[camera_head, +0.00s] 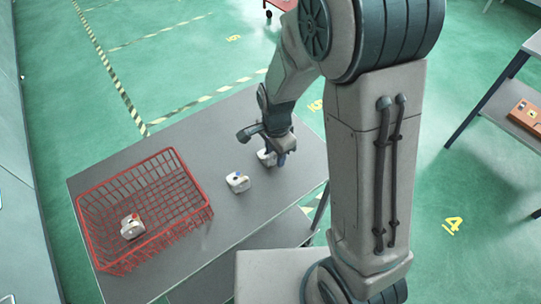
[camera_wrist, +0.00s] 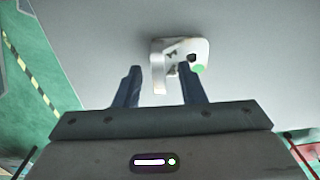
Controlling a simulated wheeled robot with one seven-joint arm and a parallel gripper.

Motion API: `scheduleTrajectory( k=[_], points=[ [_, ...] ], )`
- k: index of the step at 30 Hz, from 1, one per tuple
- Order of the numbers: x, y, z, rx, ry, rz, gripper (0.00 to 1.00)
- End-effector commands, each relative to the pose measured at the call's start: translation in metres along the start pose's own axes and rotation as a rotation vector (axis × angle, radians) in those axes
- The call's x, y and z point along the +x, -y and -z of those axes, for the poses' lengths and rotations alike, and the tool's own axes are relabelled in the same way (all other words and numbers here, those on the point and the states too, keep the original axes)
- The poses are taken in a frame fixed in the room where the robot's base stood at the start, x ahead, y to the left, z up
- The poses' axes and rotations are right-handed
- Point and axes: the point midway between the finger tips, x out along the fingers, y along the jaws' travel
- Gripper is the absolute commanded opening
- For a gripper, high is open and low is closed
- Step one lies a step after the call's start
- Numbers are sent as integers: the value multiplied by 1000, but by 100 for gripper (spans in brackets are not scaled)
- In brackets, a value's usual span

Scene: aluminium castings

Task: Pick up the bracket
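A white cast bracket (camera_head: 264,158) lies on the grey table (camera_head: 215,135) towards its far right end, partly hidden by my gripper in the head view. In the wrist view the bracket (camera_wrist: 180,50) has a green dot on its right side and a dark hole. My gripper (camera_wrist: 159,68) is open, its two blue fingers apart. The bracket's near leg shows between the fingertips, while its body lies beyond them and extends to the right. I cannot tell whether either finger touches it. My gripper (camera_head: 272,150) also shows over the bracket in the head view.
A second white casting (camera_head: 238,183) with a blue mark lies left of my gripper. A red wire basket (camera_head: 180,222) on the table's left holds a white casting (camera_head: 132,228) with a red-orange mark. A shelf (camera_head: 505,105) with an orange-brown box (camera_head: 525,115) stands at right.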

Motion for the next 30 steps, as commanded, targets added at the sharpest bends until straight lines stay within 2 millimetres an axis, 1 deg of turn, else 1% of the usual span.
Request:
scheduleTrajectory(
  k=[7,8,9,11,23,26,30],
  points=[
    [2,0,0,0,0,0,36],
    [2,0,0,1,0,0,28],
    [2,0,0,1,0,0,17],
    [1,0,0,1,0,0,0],
    [0,0,0,1,0,1,0],
    [-5,1,0,1,0,3,0],
    [-18,1,0,1,-1,4,0]
  ],
)
